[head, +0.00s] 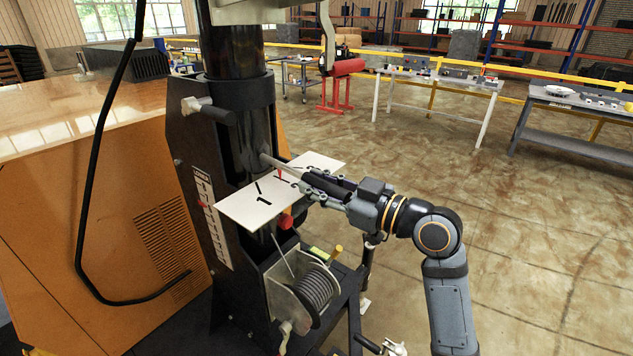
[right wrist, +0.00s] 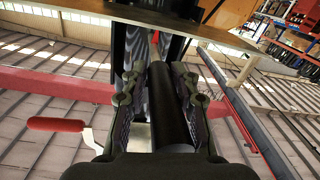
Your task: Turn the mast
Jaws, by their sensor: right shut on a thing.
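The mast (head: 233,55) is a thick black upright column in the middle left of the head view. A pale bar with a black grip (head: 333,187) sticks out from it to the right. My right gripper (head: 308,185) is shut around this grip, which also shows as a dark cylinder between the fingers in the right wrist view (right wrist: 170,105). A white plate (head: 242,211) with black numbers lies below the bar, with a small red pointer (head: 279,174) over it. My left gripper is not in view.
A winch drum (head: 316,288) with wound cable sits below the plate. A red crank handle shows in the right wrist view (right wrist: 57,124). An orange cabinet (head: 90,200) with a black cable stands left. Workbenches (head: 438,80) stand behind; the floor at right is clear.

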